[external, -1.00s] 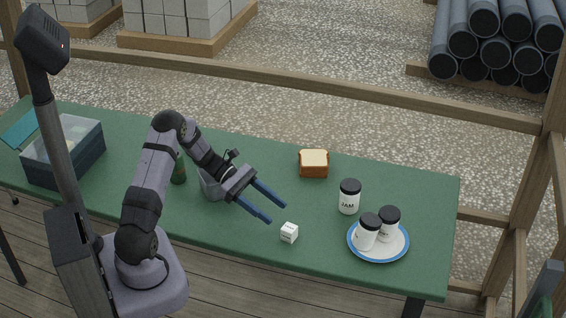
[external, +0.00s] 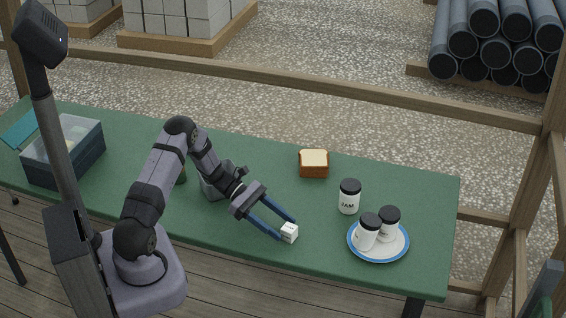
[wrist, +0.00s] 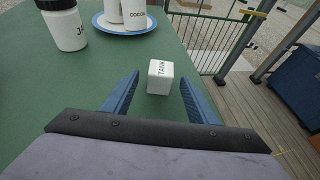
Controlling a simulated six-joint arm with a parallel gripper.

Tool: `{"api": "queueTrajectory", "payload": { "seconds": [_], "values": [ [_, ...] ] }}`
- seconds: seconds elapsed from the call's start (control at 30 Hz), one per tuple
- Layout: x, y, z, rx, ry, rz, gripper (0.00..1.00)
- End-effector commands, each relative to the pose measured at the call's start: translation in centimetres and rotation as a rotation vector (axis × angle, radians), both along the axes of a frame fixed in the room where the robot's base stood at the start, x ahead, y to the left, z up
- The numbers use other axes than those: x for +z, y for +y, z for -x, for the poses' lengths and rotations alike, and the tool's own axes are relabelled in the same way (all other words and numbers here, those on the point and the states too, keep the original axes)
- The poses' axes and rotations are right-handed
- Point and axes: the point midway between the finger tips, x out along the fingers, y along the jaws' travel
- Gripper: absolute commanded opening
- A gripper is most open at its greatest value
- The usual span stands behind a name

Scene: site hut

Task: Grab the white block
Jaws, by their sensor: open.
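The white block (external: 289,233) is a small cube lying on the green table near its front edge. In the wrist view the white block (wrist: 160,77) shows the printed word "TANK" on its side. My gripper (external: 288,229) is open, with its two blue fingers reaching down towards the block. In the wrist view my gripper (wrist: 160,88) has one finger on each side of the picture, and the block stands just ahead, between the lines of the fingertips. The external view does not show clearly whether a finger touches it.
A jam jar (external: 349,197) stands right of the block. A blue-rimmed plate (external: 378,256) holds two more jars. A bread loaf (external: 314,164) sits further back. A lidded box (external: 62,152) and a partly hidden green bottle (external: 181,174) are at left.

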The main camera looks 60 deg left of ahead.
Motion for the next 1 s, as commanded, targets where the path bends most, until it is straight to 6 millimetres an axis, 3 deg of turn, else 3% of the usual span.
{"api": "queueTrajectory", "payload": {
  "seconds": [0.27, 0.6, 0.8, 1.0],
  "values": [
    [-0.9, -2.7, -1.6, -0.004, 0.001, 0.002, 0.53],
    [-1.3, -3.1, -1.9, -0.001, 0.000, 0.000, 0.53],
    [-1.3, -3.1, -1.9, -0.001, 0.000, 0.000, 0.07],
    [-1.2, -3.1, -1.9, -0.001, -0.001, 0.001, 0.07]
  ]
}}
